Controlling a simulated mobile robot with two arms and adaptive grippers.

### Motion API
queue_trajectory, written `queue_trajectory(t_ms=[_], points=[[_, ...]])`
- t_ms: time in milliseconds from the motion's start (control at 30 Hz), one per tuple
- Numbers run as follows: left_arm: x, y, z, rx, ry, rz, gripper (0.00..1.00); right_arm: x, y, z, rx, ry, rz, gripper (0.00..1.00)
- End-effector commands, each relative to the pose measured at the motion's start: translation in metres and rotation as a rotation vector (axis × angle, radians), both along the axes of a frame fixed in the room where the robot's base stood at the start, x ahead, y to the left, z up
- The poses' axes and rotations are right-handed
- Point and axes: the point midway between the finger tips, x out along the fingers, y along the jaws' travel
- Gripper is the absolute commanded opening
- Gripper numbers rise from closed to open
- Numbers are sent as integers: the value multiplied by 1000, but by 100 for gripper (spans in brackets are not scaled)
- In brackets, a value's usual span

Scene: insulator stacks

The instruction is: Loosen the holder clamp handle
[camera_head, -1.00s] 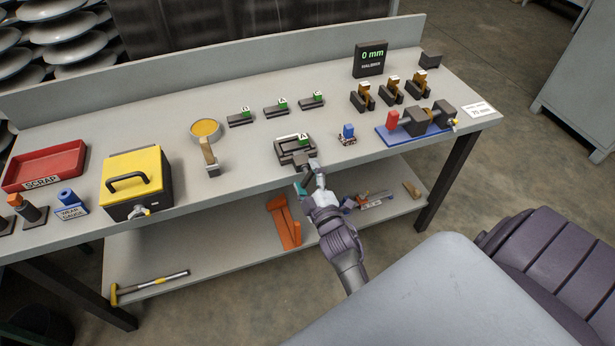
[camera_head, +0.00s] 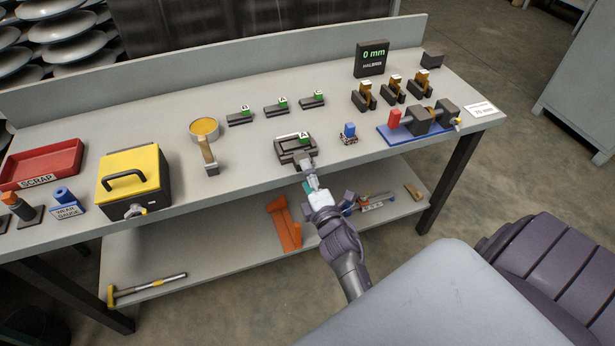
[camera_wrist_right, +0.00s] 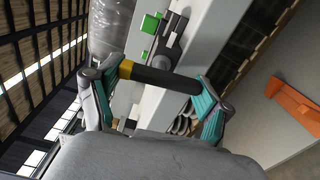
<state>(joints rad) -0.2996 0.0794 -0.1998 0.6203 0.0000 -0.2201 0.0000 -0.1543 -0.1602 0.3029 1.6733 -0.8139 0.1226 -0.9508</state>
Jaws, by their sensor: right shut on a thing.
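The dark holder (camera_head: 290,148), with a white and green "A" tag, sits at the front edge of the bench. Its clamp handle shows in the right wrist view as a dark bar (camera_wrist_right: 160,77) with a yellow end. My right gripper (camera_head: 311,183) is just in front of the holder, at the bench edge. Its teal fingers (camera_wrist_right: 155,95) stand at the two ends of the bar, shut on it. In the head view the gripper hides most of the handle. My left gripper is in neither view.
A small blue-topped piece (camera_head: 348,132) stands right of the holder, and a brush-like tool (camera_head: 209,158) lies to its left. A yellow-lidded box (camera_head: 135,165) is farther left. The lower shelf (camera_head: 215,255) juts out below, with an orange bracket (camera_head: 285,224).

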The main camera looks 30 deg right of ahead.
Motion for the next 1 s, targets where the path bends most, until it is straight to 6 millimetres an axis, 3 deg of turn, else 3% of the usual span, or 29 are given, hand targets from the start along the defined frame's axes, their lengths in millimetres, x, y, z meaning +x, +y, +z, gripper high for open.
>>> queue_trajectory(t_ms=[367, 400, 500, 833, 1000], points=[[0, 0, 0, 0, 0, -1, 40, 0, 0, -1, -3, 3, 1, 44], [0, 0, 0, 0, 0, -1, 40, 0, 1, -1, -2, 3, 1, 82], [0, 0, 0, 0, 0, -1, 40, 0, 0, -1, -2, 3, 1, 98], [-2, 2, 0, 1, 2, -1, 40, 0, 0, 0, -3, 1, 0, 100], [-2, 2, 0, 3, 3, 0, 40, 0, -1, 14, -7, -1, 2, 100]])
